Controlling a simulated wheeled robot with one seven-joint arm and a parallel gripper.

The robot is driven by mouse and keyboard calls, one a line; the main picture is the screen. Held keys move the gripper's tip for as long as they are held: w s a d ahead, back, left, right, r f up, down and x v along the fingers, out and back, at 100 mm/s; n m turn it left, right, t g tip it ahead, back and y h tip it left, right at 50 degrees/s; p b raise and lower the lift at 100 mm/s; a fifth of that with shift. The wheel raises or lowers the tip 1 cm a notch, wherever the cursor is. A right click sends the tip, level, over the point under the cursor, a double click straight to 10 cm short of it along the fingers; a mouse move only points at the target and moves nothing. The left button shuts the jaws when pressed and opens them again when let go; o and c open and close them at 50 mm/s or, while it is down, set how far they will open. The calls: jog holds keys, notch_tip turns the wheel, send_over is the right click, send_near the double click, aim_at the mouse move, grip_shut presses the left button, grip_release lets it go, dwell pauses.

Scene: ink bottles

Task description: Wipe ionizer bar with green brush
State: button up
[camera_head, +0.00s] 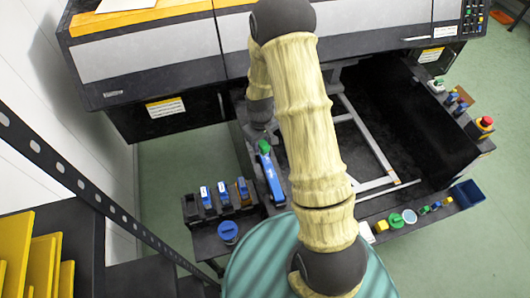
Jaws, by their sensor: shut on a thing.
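My gripper (262,134) is at the end of my sleeved arm, pointing down over the left part of the dark machine bed. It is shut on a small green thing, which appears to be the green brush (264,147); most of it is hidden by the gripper. A long blue bar (273,180) with a small white label extends from just below the green part toward the front. I cannot tell whether they touch, or whether this blue bar is the ionizer bar. No other clear ionizer bar can be made out; my arm covers the middle of the bed.
A dark rack (190,210) with several blue-labelled bottles stands left of the blue bar, with a blue round lid (228,230) in front. Small coloured items and a red button (486,122) line the right edge. A blue bin (467,193) hangs at right. The printer body (160,55) stands behind.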

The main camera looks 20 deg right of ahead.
dwell(0.3)
jog(key=shift+w+f+m+b, duration=0.3)
jog(key=shift+w+m+b, duration=0.15)
jog(key=shift+b, duration=0.3)
jog(key=w+m+b, duration=0.2)
jog(key=m+b, duration=0.1)
jog(key=w+m+b, duration=0.3)
jog(key=m+b, duration=0.1)
jog(key=shift+w+d, duration=0.15)
